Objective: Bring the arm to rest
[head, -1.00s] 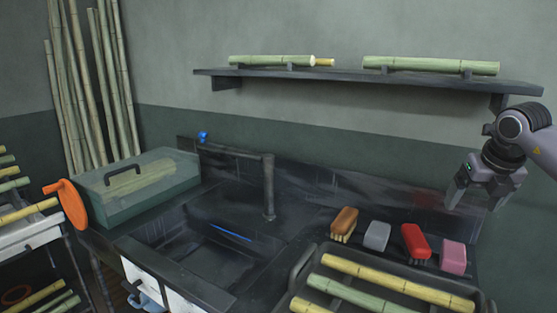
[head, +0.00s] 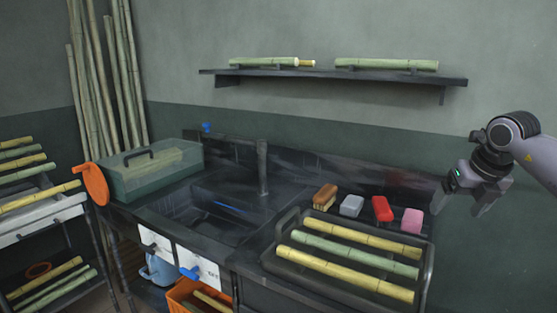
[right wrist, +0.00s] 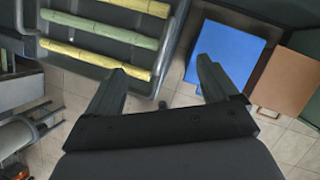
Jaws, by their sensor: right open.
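My right gripper (head: 477,203) is raised at the right of the head view, to the right of the counter's end and apart from everything. In the right wrist view its two fingers (right wrist: 160,88) are spread with nothing between them. Below them in that view are the tray with cane pieces and the tiled floor. My left gripper is in neither view.
A dark tray (head: 432,262) with several cane pieces sits on the counter, before a row of brushes and sponges (head: 381,208). A blue panel (right wrist: 225,55) lies below.

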